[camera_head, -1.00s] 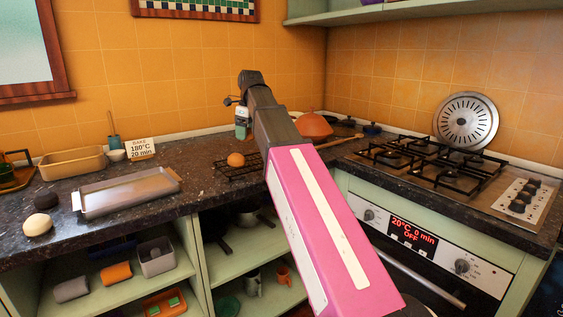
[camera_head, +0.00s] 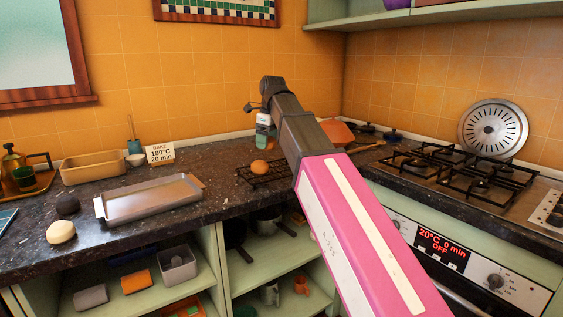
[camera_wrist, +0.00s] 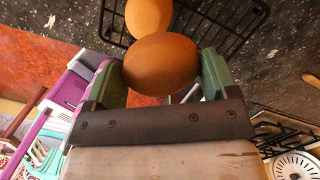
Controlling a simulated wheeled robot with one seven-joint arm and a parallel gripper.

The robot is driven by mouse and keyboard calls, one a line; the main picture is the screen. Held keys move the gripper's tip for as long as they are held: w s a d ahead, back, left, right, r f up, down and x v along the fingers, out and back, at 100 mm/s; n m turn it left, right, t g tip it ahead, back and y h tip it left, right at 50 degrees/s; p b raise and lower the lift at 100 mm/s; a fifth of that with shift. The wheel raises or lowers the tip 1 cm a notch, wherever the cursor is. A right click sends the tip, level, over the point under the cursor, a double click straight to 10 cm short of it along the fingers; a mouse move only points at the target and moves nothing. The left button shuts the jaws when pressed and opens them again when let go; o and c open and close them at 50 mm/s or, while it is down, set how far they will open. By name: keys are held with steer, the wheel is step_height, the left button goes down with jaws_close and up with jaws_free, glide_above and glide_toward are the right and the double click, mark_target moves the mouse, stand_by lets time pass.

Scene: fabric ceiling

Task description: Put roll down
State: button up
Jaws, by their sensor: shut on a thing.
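My gripper (camera_wrist: 162,78) is shut on a brown roll (camera_wrist: 160,60) in the wrist view, with a green finger on each side of it. A second brown roll (camera_wrist: 149,16) lies just beyond, on a black wire rack (camera_wrist: 232,12). The two rolls overlap in the wrist view, and I cannot tell if they touch. The head view shows one roll (camera_head: 259,167) on the rack (camera_head: 262,178), left of my pink arm. I cannot make out the held roll there. The gap under the held roll is not visible.
A metal tray (camera_head: 150,200), a tan loaf pan (camera_head: 92,168) and a sign (camera_head: 160,154) stand on the dark counter to the left. The stove (camera_head: 455,175) is at right.

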glide_above(283, 166)
steer(key=f, duration=0.4)
steer(key=shift+s+d+f, duration=0.2)
steer(key=shift+s+f, duration=0.05)
steer(key=shift+f, duration=2.05)
steer(key=shift+f, duration=0.1)
steer(key=o, duration=0.8)
steer(key=r, duration=0.4)
steer(key=d+r, duration=0.1)
steer(key=r, duration=0.7)
steer(key=shift+s+d+r, duration=0.1)
steer(key=shift+s+d, duration=0.1)
steer(key=shift+s, duration=0.1)
